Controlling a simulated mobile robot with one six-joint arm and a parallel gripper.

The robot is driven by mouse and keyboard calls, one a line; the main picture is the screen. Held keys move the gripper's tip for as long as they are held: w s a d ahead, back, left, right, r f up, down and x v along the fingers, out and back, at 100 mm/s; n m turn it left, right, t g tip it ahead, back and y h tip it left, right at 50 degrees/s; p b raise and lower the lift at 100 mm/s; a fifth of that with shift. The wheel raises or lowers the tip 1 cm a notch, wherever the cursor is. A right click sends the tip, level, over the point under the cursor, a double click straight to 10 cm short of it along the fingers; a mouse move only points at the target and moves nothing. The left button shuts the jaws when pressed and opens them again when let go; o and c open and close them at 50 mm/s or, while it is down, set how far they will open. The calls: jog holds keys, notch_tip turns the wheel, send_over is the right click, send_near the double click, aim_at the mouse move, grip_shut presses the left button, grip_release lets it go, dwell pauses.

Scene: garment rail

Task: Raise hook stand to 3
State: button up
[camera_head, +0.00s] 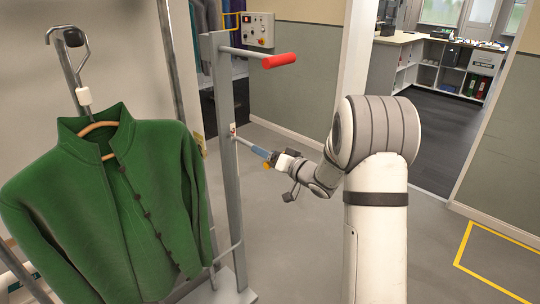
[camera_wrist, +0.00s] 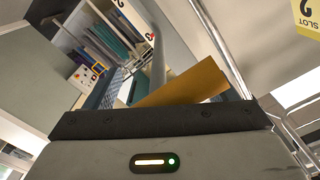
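The hook stand's grey upright (camera_head: 226,170) stands left of my arm. A bar with a red grip (camera_head: 279,60) sticks out near its top. Lower down, a thin grey rod (camera_head: 248,146) projects from the upright beside a small white and red marker (camera_head: 232,129). My gripper (camera_head: 264,156) is at the outer end of this rod, by a blue part. In the wrist view, a blue textured part and an orange flap (camera_wrist: 185,85) flank a grey bar (camera_wrist: 158,62). A marker that looks like a 2 (camera_wrist: 150,37) is near the bar. Whether the fingers grip it is unclear.
A green jacket (camera_head: 100,205) hangs on a hooked hanger (camera_head: 68,45) at the left. A control box (camera_head: 258,29) is on the back wall. A yellow SLOT sign (camera_wrist: 308,15) shows in the wrist view. The floor right of my arm is clear.

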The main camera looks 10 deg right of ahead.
jog(key=shift+d+r, duration=0.15)
jog(key=shift+r, duration=0.1)
jog(key=shift+s+d, duration=0.1)
jog(key=shift+d, duration=0.1)
jog(key=b+v, duration=0.1)
jog(key=v, duration=0.6)
jog(key=shift+s+f, duration=0.15)
jog(key=shift+f, duration=0.1)
